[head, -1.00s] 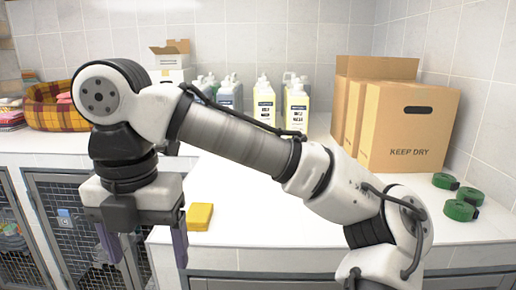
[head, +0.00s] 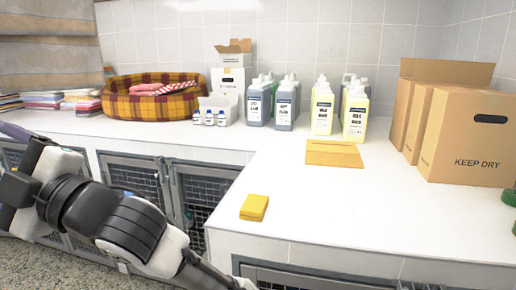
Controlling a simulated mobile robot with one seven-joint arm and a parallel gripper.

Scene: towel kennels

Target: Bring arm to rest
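My arm (head: 120,215) stretches low across the lower left of the head view, in front of the kennel fronts and below the counter top. My gripper (head: 14,131) is at the left edge and mostly cut off.
The white counter (head: 310,215) bears a yellow block (head: 254,207), a flat orange-yellow piece (head: 333,153), bottles (head: 322,108), cardboard boxes (head: 465,135) and a plaid pet bed (head: 120,103). Folded cloths (head: 75,100) lie left. Wire kennel doors (head: 135,178) are below.

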